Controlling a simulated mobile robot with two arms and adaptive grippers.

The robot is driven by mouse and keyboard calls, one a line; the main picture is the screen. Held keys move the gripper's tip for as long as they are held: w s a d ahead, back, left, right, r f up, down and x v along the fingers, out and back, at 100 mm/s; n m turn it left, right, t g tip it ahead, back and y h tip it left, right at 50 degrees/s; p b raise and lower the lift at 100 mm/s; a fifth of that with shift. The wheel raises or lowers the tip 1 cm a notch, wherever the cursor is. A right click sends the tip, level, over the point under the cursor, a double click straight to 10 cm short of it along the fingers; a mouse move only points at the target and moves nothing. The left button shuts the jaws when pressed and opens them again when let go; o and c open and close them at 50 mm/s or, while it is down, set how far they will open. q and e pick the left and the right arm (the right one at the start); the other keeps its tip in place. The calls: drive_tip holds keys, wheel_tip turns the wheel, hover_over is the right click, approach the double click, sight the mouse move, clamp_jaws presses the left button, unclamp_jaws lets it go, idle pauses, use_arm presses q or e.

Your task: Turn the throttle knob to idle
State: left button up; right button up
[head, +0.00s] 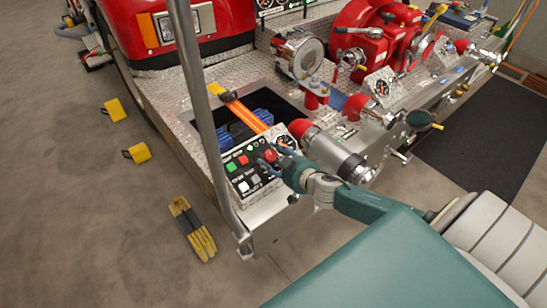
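A control panel (237,192) on the bumper's near corner carries green, red and white buttons and a round gauge (286,141). A red knob (270,156) sits at the panel's right part, below the gauge; I take it for the throttle knob. My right gripper (266,161) comes in from the right, with its fingers at the red knob. The view is too small to tell whether the fingers are shut on it or only around it. The knob's pointer and any idle mark cannot be read. My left gripper is not in view.
A grey upright bar (199,95) stands left of the panel. A capped pipe outlet (333,154) lies close to my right wrist. Behind are a hose well with an orange strap (244,112) and a red pump (375,40). Yellow chocks (137,153) lie on the floor.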

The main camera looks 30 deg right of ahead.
drive_tip(key=c, duration=0.9)
